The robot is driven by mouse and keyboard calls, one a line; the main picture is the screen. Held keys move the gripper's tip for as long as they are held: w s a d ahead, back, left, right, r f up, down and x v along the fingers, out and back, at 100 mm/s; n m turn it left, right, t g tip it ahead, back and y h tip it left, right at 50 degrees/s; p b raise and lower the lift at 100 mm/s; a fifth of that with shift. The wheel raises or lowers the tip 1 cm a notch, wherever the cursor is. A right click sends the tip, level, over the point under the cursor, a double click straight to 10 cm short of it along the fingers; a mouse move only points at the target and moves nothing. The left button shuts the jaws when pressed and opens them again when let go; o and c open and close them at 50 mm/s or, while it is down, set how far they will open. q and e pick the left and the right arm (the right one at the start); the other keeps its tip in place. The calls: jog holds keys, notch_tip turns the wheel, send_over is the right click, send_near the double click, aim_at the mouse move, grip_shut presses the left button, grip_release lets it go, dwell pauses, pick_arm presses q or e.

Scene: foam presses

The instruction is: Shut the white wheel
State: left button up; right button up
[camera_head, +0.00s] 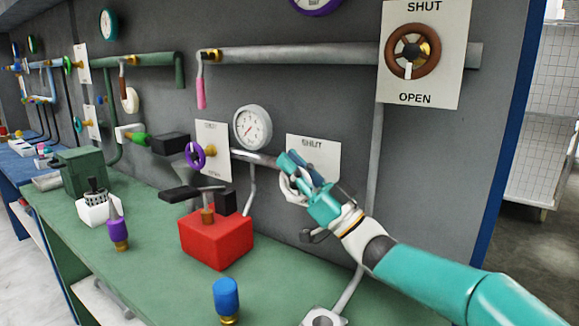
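The white wheel (287,187) is on the wall at the middle of the view, in front of a white plate (327,152) that reads SHUT at its top. Only the wheel's left and lower rim shows; my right gripper (293,163) covers the rest. The teal gripper is at the wheel, its fingers pointing up and left across it. I cannot tell whether the fingers touch or grip the rim. The lower part of the plate and the wheel's pointer are hidden. My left gripper is not in view.
A gauge (252,127) and a purple wheel (195,155) are left of it; a brown wheel (412,51) is above right. A red block (217,240), a blue-capped part (226,297) and a purple-capped part (117,232) stand on the green bench (165,285).

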jog(key=o, duration=0.4)
jog(key=shift+w+d+f, duration=0.1)
jog(key=shift+d, duration=0.05)
jog(key=v, duration=1.2)
